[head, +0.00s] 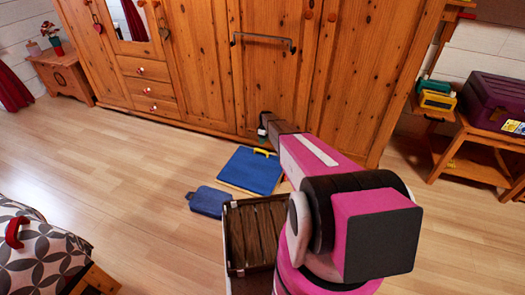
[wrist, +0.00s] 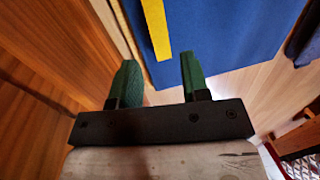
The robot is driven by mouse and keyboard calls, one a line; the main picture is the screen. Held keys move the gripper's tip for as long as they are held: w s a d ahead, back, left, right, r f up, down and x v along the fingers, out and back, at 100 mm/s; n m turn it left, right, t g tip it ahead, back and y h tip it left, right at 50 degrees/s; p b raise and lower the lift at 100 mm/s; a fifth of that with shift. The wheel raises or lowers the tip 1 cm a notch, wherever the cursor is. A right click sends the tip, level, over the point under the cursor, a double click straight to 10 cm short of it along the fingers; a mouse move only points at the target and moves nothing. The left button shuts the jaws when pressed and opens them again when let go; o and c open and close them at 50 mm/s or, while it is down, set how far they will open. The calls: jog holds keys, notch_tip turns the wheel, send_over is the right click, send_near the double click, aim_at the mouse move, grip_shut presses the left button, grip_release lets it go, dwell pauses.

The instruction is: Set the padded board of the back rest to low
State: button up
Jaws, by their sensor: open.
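The padded board (head: 250,171) of the back rest is blue with a pale wooden edge and a yellow bar (head: 264,152) at its far end. It is low near the floor in front of the wardrobe; I cannot tell its exact tilt. My gripper (wrist: 160,75) is open and empty, its two green fingers apart. In the wrist view the blue board (wrist: 225,35) and yellow bar (wrist: 155,28) lie beyond the fingertips, not between them. In the head view my gripper (head: 264,130) is by the wardrobe, just beyond the bar; my arm hides some floor right of the board.
The wooden wardrobe (head: 200,60) stands close behind my gripper. A blue pad (head: 211,202) and a slatted wooden crate (head: 229,240) are in front of the board. A side table with a purple case (head: 495,100) stands at right.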

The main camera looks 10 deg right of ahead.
jog(key=shift+s+a+f, duration=0.15)
jog(key=shift+f, duration=1.15)
jog(key=shift+s+a+f, duration=0.1)
jog(key=shift+s+f, duration=0.05)
jog(key=shift+f, duration=1.1)
jog(key=shift+s+a+f, duration=0.15)
jog(key=shift+f, duration=1.15)
grip_shut()
